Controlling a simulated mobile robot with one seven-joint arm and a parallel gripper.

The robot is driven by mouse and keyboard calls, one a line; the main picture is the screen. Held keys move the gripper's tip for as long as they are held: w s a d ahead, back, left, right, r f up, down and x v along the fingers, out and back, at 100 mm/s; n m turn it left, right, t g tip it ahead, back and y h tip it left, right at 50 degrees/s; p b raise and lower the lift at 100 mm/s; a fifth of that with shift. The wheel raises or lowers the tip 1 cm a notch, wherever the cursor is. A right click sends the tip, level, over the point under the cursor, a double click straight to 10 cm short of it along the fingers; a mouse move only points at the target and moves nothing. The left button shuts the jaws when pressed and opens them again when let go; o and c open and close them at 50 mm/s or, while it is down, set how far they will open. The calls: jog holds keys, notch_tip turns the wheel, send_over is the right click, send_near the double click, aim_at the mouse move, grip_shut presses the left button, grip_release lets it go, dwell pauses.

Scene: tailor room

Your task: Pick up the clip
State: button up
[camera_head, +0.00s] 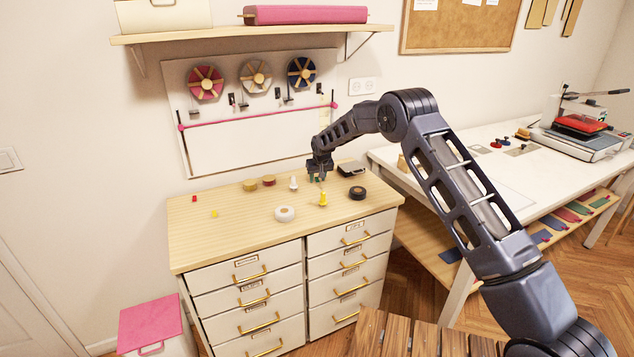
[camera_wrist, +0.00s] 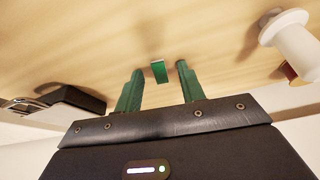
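A small green piece with a pale end (camera_wrist: 159,72), which looks like the clip, lies on the wooden cabinet top in the wrist view. My gripper (camera_wrist: 159,71) is open, with one green finger on each side of the piece and a visible gap to both. I cannot tell the exact height of the fingertips above the wood. In the head view my gripper (camera_head: 317,177) points down over the back of the cabinet top (camera_head: 245,222). The piece cannot be told apart from my green fingers there.
A black object with metal parts (camera_wrist: 72,98) lies left of my fingers. A white spool (camera_wrist: 293,42) stands to the right. In the head view, a yellow bottle-like item (camera_head: 323,199), a black roll (camera_head: 357,193) and a white roll (camera_head: 285,214) stand nearby. The left front is mostly clear.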

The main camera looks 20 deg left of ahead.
aim_at(318, 181)
grip_shut()
notch_tip(318, 181, up, 20)
dwell(0.7)
